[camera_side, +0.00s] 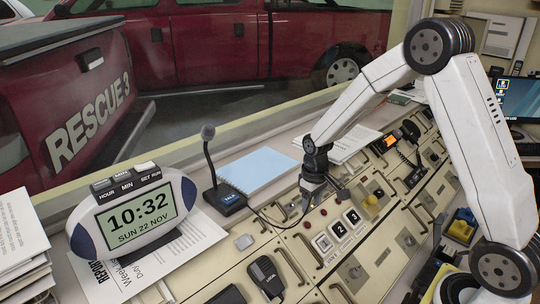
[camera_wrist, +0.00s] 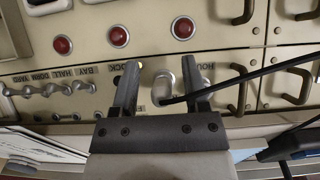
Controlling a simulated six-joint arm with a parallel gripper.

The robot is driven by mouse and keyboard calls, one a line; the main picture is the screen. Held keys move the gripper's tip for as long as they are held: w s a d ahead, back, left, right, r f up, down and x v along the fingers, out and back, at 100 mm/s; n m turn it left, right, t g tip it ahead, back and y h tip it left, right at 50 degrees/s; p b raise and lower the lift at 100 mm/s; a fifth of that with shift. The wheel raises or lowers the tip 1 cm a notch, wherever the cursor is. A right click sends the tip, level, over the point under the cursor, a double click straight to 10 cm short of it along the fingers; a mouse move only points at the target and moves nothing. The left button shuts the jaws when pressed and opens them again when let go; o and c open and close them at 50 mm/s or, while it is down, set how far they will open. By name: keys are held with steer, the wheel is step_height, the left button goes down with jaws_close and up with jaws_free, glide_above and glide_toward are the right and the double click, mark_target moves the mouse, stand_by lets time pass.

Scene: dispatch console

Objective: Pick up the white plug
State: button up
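My gripper (camera_wrist: 160,64) points down at the beige console, its two dark fingers apart. In the wrist view a pale rounded piece, which looks like the white plug (camera_wrist: 164,82), shows between the fingers, with a black cable running from it to the right past one finger. I see no clear contact between fingers and plug. In the side view my gripper (camera_side: 314,194) is low over the console, right of the desk microphone, and hides the plug; the black cable (camera_side: 275,224) curves near it.
The desk microphone (camera_side: 226,196), football-shaped clock (camera_side: 132,214) and blue notepad (camera_side: 258,170) stand left of my gripper. Red buttons (camera_wrist: 118,36), drawer handles (camera_wrist: 236,88) and a row of small switches (camera_wrist: 45,90) surround the spot. Numbered tiles (camera_side: 338,229) lie nearby.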

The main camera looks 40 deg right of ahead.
jaws_close()
steer(key=shift+w+r, duration=0.1)
steer(key=shift+r, duration=0.75)
steer(key=s+a+r, duration=0.2)
steer(key=s+r, duration=0.9)
steer(key=s, duration=0.3)
steer(key=shift+r, duration=0.15)
steer(key=shift+s+r, duration=0.75)
steer(key=shift+r, duration=0.3)
stand_by(0.9)
